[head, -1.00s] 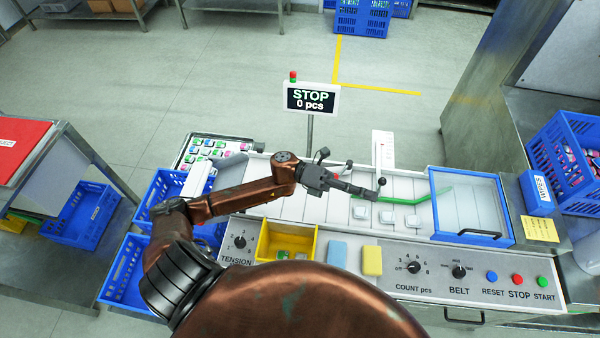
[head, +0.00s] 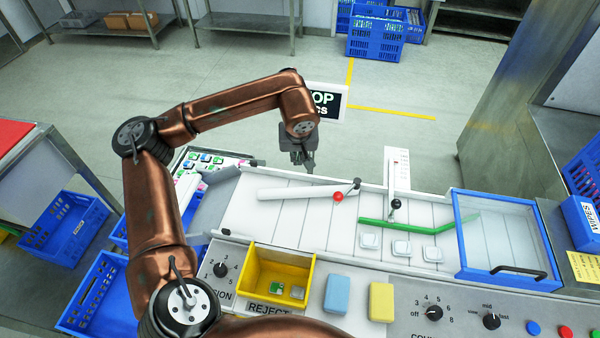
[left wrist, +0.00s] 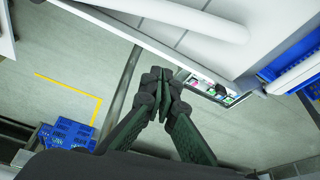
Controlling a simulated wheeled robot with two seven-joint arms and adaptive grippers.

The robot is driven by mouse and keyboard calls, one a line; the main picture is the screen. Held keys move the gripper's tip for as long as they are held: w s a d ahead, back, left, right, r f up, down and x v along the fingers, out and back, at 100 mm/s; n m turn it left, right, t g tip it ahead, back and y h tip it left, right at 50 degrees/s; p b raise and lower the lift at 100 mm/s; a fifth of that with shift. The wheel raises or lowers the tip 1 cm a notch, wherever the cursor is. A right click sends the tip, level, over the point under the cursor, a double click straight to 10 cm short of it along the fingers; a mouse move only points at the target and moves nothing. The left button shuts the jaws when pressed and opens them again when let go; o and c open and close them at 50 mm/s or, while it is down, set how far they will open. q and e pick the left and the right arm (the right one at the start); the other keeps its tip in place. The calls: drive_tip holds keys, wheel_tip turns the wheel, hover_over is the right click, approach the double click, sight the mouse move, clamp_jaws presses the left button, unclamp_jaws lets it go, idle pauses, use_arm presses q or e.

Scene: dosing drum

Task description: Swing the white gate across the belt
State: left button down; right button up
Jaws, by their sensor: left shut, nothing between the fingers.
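The white gate (head: 300,193) is a long white bar with a red ball knob (head: 338,196) near its right end. It lies lengthwise along the far side of the pale slatted belt (head: 300,222), not crossways. My left gripper (head: 303,166) points down just beyond the belt's far edge, behind the gate and apart from it. Its fingers are closed and empty, and they also show together in the left wrist view (left wrist: 160,74). A white bar crosses the top of that view; I cannot tell whether it is the gate. My right gripper is out of view.
A green guide (head: 385,226) with a black knob (head: 396,204) stands right of the gate, with several white pieces before it. A blue-framed clear cover (head: 460,225) closes the right end. The display (head: 325,101) stands behind my arm. A yellow bin (head: 252,275) sits in front.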

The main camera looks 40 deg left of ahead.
sight(295, 174)
use_arm(q)
drive_tip(key=x, duration=0.3)
drive_tip(key=b+x, duration=0.1)
drive_tip(key=x, duration=0.5)
drive_tip(key=shift+s+a+f+b, duration=0.15)
drive_tip(key=shift+s+f+b, duration=0.1)
drive_tip(key=shift+f+b, duration=0.15)
drive_tip(key=s+d, duration=0.2)
drive_tip(key=shift+s+d+r, duration=0.15)
drive_tip(key=shift+s+r, duration=0.15)
drive_tip(key=shift+s, duration=0.05)
drive_tip(key=shift+s+d, duration=0.15)
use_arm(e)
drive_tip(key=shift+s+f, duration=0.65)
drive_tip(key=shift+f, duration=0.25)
use_arm(q)
drive_tip(key=shift+s, duration=0.15)
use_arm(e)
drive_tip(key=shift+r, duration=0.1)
